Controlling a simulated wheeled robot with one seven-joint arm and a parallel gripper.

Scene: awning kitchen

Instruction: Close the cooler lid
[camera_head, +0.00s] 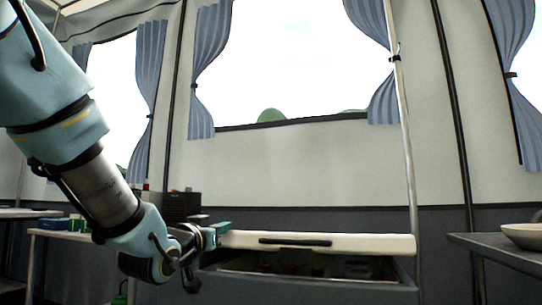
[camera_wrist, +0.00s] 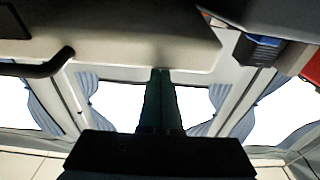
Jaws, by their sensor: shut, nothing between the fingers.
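The cooler lid (camera_head: 350,244) is a pale slab with a dark handle (camera_head: 295,242) on its front edge. It looks nearly level in the head view, raised above the grey cooler body (camera_head: 390,290), and the cooler's inside shows through the gap. My gripper (camera_head: 222,232) is at the lid's left end, its greenish fingers shut with nothing between them. In the wrist view the fingers (camera_wrist: 160,73) point up to the edge of the lid (camera_wrist: 130,40). I cannot tell whether they touch it. The handle also shows there at the left (camera_wrist: 40,68).
Dim items (camera_head: 295,265) lie inside the cooler. A grey table (camera_head: 500,252) with a pale bowl (camera_head: 523,236) stands at the right. A white table (camera_head: 60,235) with small items is at the left. A pale pole (camera_head: 406,140) rises near the lid's right end.

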